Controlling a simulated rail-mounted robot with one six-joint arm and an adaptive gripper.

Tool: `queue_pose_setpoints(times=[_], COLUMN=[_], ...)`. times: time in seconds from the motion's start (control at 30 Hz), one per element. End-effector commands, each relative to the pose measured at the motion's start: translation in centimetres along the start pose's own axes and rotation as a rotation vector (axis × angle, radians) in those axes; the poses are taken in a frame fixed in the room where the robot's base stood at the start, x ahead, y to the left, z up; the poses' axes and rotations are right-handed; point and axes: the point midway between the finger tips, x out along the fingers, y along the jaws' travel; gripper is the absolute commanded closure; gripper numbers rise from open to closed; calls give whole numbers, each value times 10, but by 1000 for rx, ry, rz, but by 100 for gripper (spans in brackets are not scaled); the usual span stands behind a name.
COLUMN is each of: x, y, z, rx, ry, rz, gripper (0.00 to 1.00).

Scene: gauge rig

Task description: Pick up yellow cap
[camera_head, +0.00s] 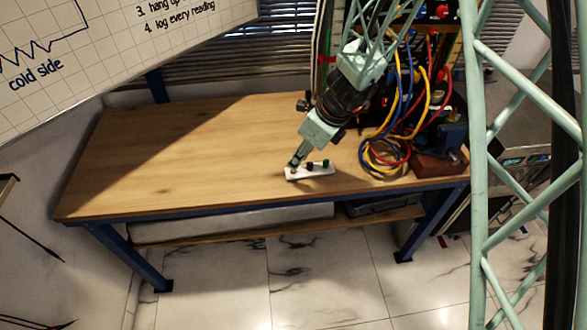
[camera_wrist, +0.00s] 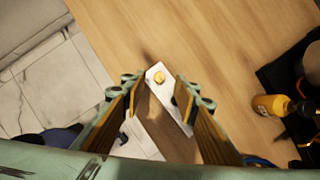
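The yellow cap (camera_wrist: 159,77) is a small round gold-yellow piece at one end of a white plate (camera_wrist: 159,95) in the wrist view. The white plate (camera_head: 318,172) also lies on the bench near its front edge in the head view, with small dark pieces on it. My gripper (camera_head: 294,163) points down at the plate's left end there and hides the cap. In the wrist view my gripper (camera_wrist: 160,92) is open and empty, its fingers spread on either side of the plate. The cap shows in the gap, slightly past the fingertips. The exact height above it is unclear.
The wooden bench (camera_head: 190,150) is clear to the left. Coiled coloured cables (camera_head: 385,157) and dark equipment crowd the right side. A yellow bottle (camera_wrist: 270,105) stands at the right in the wrist view. A whiteboard (camera_head: 110,40) hangs at the upper left.

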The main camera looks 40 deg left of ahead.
Motion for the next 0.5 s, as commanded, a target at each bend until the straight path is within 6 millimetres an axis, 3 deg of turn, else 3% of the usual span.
queue_pose_setpoints(times=[0.3,0.5], x=[34,46], y=[1,1], z=[-1,-1], rx=[1,0], ry=[0,0], rz=[1,1], gripper=[72,72])
